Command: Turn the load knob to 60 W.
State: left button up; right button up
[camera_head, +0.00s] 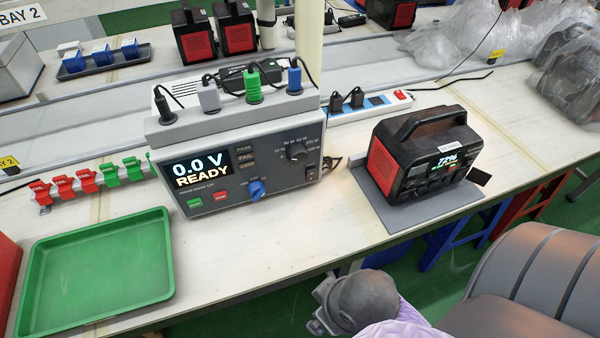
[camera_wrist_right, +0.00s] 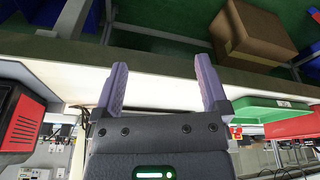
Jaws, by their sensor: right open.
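The grey test unit (camera_head: 240,160) stands on the bench, its display reading "0.0 V READY". On its front panel are a black knob (camera_head: 297,151) with a ring of small markings and, lower down, a blue knob (camera_head: 257,189). The markings are too small to read surely, so which setting either knob points to is unclear. My right gripper (camera_wrist_right: 162,64) is open and empty in the right wrist view, near the bench's front edge and apart from the knobs. My left gripper is not in view.
A black and red power station (camera_head: 420,160) stands on a grey plate right of the unit. A green tray (camera_head: 98,270) lies front left. Plugs and cables (camera_head: 253,85) top the unit. Bare bench lies before it. A cardboard box (camera_wrist_right: 250,30) shows beyond the bench edge.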

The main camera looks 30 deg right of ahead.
aim_at(300, 161)
jog(key=w+d+r+n+t+h, duration=0.1)
jog(key=w+d+n+t+h, duration=0.1)
jog(key=d+n, duration=0.1)
jog(key=w+d+r+n+t+h, duration=0.1)
jog(key=w+d+n+t+h, duration=0.1)
jog(key=w+d+n+h, duration=0.1)
jog(key=w+d+n+t+h, duration=0.2)
jog(key=d+n, duration=0.1)
jog(key=d, duration=0.1)
jog(key=shift+w+d+r+h+p, duration=0.15)
jog(key=shift+d+r+h+p, duration=0.15)
jog(key=shift+r, duration=0.1)
jog(key=w+r+n+t+y, duration=0.1)
jog(key=w+n+t, duration=0.2)
jog(key=w+n, duration=0.2)
jog(key=w+r+n+t+y, duration=0.1)
jog(key=w+r+n+t, duration=0.1)
jog(key=w+n, duration=0.3)
jog(key=w+a+r+n+t+y, duration=0.1)
jog(key=w+n+t, duration=0.2)
jog(key=n, duration=0.9)
jog(key=shift+w+r+t+p, duration=0.2)
jog(key=shift+w+t+p, duration=0.15)
jog(key=shift+w, duration=0.8)
jog(key=shift+c, duration=0.3)
jog(key=c, duration=1.2)
